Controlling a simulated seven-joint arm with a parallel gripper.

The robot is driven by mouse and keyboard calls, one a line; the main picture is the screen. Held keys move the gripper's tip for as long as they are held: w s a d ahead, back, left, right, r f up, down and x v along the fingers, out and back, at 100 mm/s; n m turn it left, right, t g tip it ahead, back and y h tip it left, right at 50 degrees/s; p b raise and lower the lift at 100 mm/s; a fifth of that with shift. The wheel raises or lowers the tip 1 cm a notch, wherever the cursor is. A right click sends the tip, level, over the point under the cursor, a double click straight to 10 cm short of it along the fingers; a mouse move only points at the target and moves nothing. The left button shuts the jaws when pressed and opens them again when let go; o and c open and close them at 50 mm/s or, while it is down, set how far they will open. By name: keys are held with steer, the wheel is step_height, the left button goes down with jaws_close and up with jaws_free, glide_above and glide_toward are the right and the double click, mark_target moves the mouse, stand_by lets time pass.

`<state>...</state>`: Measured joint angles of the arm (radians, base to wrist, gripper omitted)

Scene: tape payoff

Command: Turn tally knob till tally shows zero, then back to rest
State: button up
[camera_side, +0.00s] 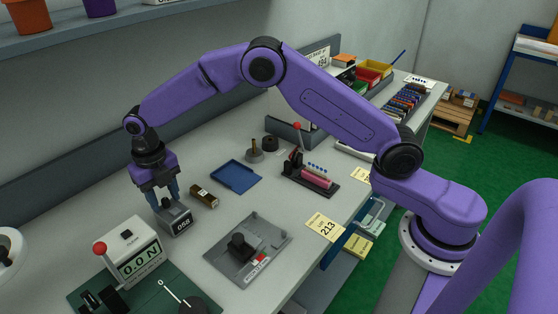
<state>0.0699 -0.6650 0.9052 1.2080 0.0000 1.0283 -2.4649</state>
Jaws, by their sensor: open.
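The tally counter (178,224) is a small grey box on the bench at the left middle. Its dark display seems to read 058. My gripper (167,205) points down at the tally's upper left side, with its blue-grey fingers close around that end. The fingers are open. The tally knob is hidden or too small to make out between the fingers, and I cannot tell whether they touch it.
A brown block (204,196) lies just right of the tally, with a blue tray (236,177) beyond. A grey plate with a black knob (258,258) lies in front. A 0.0 N gauge (135,252) with a red-ball lever stands on a green mat (182,282). Bare bench lies between.

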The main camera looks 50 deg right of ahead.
steer(key=shift+r+n, duration=0.1)
steer(key=shift+n, duration=0.5)
step_height(320, 180, up, 18)
steer(key=f, duration=0.1)
steer(key=s+d+m, duration=0.3)
steer(key=s+m, duration=0.2)
steer(key=s, duration=0.3)
steer(key=s+d+f+m, duration=0.1)
steer(key=s+d+m, duration=0.3)
steer(key=s, duration=0.5)
steer(key=s+d+m, duration=0.3)
steer(key=s+m, duration=0.4)
steer(key=s, duration=0.1)
steer(key=shift+s+d+f, duration=0.25)
steer(key=shift+d+f, duration=0.05)
steer(key=shift+d, duration=0.1)
steer(key=r+n, duration=0.2)
steer(key=n, duration=1)
glide_above(164, 200)
step_height(164, 200, down, 18)
steer(key=shift+d+r, duration=0.1)
steer(key=shift+r, duration=0.1)
